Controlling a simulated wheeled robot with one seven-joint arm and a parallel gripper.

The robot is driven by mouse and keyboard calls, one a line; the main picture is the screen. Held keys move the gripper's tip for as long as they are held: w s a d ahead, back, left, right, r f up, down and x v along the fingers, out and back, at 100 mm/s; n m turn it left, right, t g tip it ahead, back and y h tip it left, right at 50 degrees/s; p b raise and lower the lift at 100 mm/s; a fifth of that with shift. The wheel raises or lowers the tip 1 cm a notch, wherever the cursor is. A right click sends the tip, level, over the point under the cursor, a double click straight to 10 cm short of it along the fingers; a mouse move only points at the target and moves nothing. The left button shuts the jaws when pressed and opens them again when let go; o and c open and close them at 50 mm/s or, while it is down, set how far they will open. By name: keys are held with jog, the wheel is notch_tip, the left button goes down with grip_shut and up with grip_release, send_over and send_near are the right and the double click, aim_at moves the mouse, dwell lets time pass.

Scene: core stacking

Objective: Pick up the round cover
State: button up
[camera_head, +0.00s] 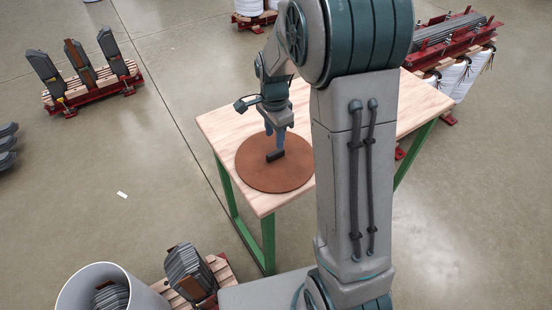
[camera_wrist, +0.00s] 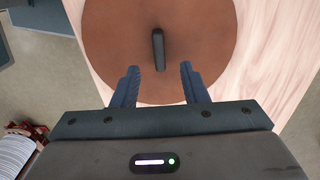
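The round cover (camera_head: 262,178) is a flat brown disc with a dark upright bar handle (camera_head: 275,155) at its middle. It lies on the wooden table (camera_head: 218,122). In the wrist view the cover (camera_wrist: 200,30) fills the upper middle, and its handle (camera_wrist: 158,48) points away from me. My gripper (camera_head: 275,143) points down close above the handle. In the wrist view my gripper (camera_wrist: 158,82) has its two blue fingers apart, one to each side of the handle's line, with nothing between them. The handle appears just beyond the fingertips. My arm hides the cover's right edge.
The table stands on green legs (camera_head: 268,243). A white bin (camera_head: 82,292) and a pallet of grey parts (camera_head: 190,272) are at the bottom left. Red-based racks stand at the upper left (camera_head: 88,85) and upper right (camera_head: 450,40). The floor left of the table is mostly clear.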

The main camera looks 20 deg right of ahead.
aim_at(275, 152)
jog(key=shift+d+f, duration=0.15)
jog(key=shift+f, duration=3.4)
grip_shut()
